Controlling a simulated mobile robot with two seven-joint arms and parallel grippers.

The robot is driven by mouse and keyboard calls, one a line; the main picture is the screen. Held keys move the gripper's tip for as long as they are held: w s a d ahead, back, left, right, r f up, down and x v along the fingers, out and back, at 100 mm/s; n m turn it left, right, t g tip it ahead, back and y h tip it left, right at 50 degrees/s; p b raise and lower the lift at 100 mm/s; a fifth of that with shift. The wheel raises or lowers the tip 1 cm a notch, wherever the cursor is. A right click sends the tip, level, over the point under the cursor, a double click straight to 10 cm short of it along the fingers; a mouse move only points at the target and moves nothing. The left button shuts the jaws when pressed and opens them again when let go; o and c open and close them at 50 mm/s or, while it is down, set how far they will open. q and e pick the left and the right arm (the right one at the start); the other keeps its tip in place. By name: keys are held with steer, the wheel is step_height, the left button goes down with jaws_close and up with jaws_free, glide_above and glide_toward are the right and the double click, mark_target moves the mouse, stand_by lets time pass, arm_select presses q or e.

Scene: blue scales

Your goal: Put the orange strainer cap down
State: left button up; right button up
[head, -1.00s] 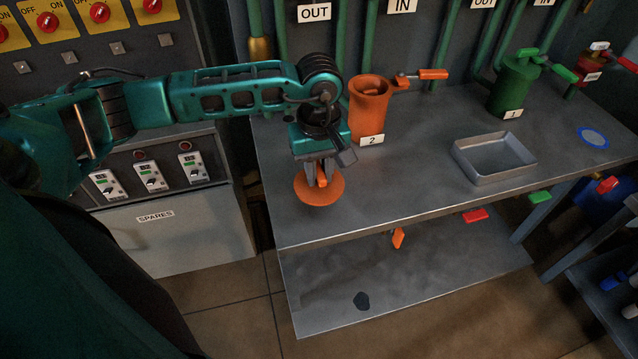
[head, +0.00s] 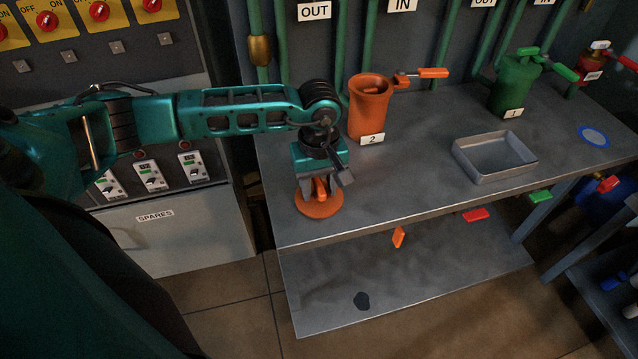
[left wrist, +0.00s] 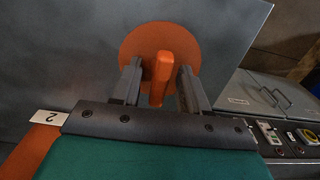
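The orange strainer cap (head: 319,208) is a round disc with an upright handle. It lies flat on the grey metal bench top, near its left front corner. My left gripper (head: 320,190) is right above it, pointing down. In the left wrist view the fingers of my left gripper (left wrist: 160,88) are apart, one on each side of the handle of the cap (left wrist: 136,48). Gaps show between the handle and both fingers, so the gripper is open around it. My right gripper is not in view.
Behind the gripper stands the orange strainer body (head: 367,112) labelled 2, with an open top. A grey tray (head: 493,176) and a green strainer (head: 514,88) labelled 1 are farther right. The bench top (head: 410,190) between is clear. The bench's front edge is close to the cap.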

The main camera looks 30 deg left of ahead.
mark_target(319, 184)
arm_select(q)
steer(key=shift+r, duration=0.25)
step_height(319, 184, up, 12)
steer(key=shift+f, duration=0.1)
stand_by(0.4)
steer(key=shift+s, duration=0.1)
stand_by(0.4)
